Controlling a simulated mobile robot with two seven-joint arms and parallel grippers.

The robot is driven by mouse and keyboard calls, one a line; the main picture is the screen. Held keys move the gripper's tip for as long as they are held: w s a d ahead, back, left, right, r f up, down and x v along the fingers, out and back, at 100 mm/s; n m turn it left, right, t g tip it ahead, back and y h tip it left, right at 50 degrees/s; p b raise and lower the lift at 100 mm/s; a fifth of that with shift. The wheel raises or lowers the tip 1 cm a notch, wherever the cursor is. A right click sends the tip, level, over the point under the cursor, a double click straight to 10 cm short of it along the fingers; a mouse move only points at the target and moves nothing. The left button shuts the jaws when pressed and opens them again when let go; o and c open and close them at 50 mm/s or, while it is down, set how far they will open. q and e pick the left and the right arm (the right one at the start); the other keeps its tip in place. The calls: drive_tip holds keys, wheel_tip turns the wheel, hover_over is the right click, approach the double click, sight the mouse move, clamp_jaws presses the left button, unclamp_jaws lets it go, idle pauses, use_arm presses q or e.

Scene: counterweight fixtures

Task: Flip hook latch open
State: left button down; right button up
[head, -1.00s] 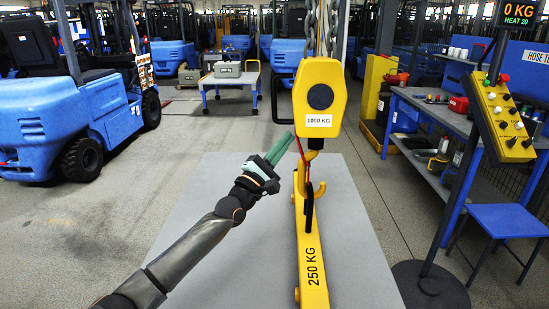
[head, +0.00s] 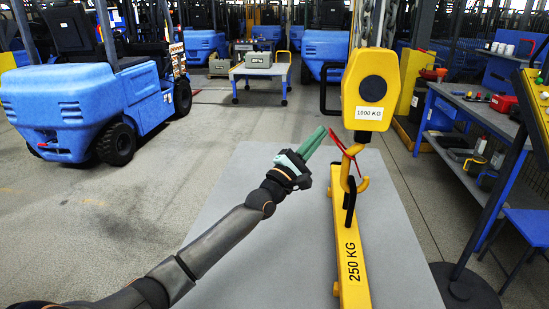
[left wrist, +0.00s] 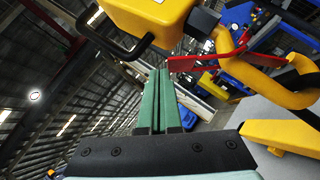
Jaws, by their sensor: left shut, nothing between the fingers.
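The yellow hook (head: 346,172) hangs under the yellow hook block (head: 371,88) marked 1000 KG. The thin red latch (head: 338,141) slants up and left from the hook's mouth. My left gripper (head: 324,130), with green fingers, is shut and empty just left of the latch. In the left wrist view, the shut green fingers (left wrist: 158,75) point up beside the red latch (left wrist: 200,63), with the hook (left wrist: 232,55) to the right. I cannot tell whether the fingertips touch the latch. A black ring (head: 350,203) on the yellow 250 KG beam (head: 352,262) is at the hook.
The beam lies on a grey platform (head: 225,235). A black handle (head: 329,88) juts left from the block. A control post with a yellow panel (head: 540,110) and a blue workbench (head: 462,122) stand right. A blue forklift (head: 65,110) stands left. Floor between is open.

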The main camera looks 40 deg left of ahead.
use_arm(q)
drive_tip(key=s+a+f+b, duration=0.1)
drive_tip(key=s+a+f, duration=0.1)
drive_tip(key=s, duration=0.8)
drive_tip(key=shift+a+f, duration=0.15)
drive_tip(key=shift+a, duration=0.15)
use_arm(e)
drive_tip(key=shift+s+a+f, duration=0.15)
drive_tip(key=shift+a+f, duration=0.15)
drive_tip(key=shift+f, duration=0.35)
use_arm(q)
drive_tip(key=shift+w, duration=0.1)
